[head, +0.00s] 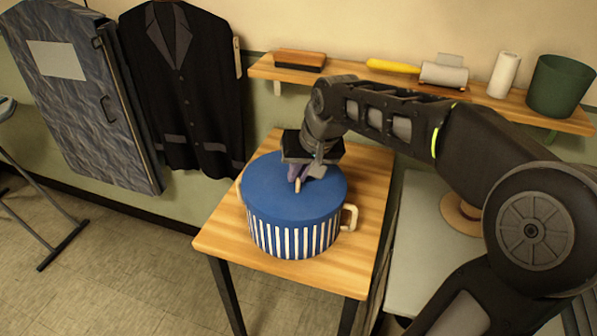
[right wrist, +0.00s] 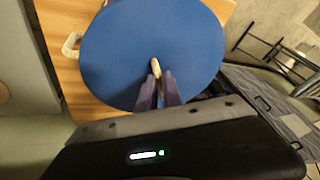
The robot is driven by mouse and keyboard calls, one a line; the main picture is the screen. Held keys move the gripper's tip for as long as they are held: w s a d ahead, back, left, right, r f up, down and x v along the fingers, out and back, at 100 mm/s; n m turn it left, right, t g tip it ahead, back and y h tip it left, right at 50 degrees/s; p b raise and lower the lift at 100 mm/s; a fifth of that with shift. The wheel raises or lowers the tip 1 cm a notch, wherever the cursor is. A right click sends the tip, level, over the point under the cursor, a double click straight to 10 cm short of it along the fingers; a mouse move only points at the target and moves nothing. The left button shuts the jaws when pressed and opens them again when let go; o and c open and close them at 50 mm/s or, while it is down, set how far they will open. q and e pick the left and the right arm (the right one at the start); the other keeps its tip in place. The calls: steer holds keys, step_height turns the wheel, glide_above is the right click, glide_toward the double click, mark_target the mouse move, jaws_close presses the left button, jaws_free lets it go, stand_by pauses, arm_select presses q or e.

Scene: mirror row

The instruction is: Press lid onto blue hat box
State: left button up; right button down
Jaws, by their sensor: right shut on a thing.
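The blue hat box (head: 292,238) has white stripes on its side and cream handles. It stands upright on a small wooden table (head: 222,240). The plain blue lid (head: 268,187) lies over the top of the box and looks about level; I cannot tell whether it is fully seated. My right gripper (head: 299,181) comes down from above and is shut on the lid's small pale knob (head: 298,186). In the right wrist view the lid (right wrist: 120,50) fills the middle, and the fingers (right wrist: 158,80) meet at the knob. My left gripper is not in view.
A wall shelf (head: 400,84) behind the table holds a brush (head: 300,59), a lint roller (head: 443,74), a white roll (head: 503,75) and a green pot (head: 560,86).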

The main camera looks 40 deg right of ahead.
steer(key=c, duration=1.4)
jaws_free()
steer(key=shift+c, duration=0.2)
steer(key=shift+o, duration=0.6)
steer(key=o, duration=0.4)
steer(key=shift+r+p, duration=3)
steer(key=shift+r, duration=1.05)
steer(key=shift+c, duration=0.6)
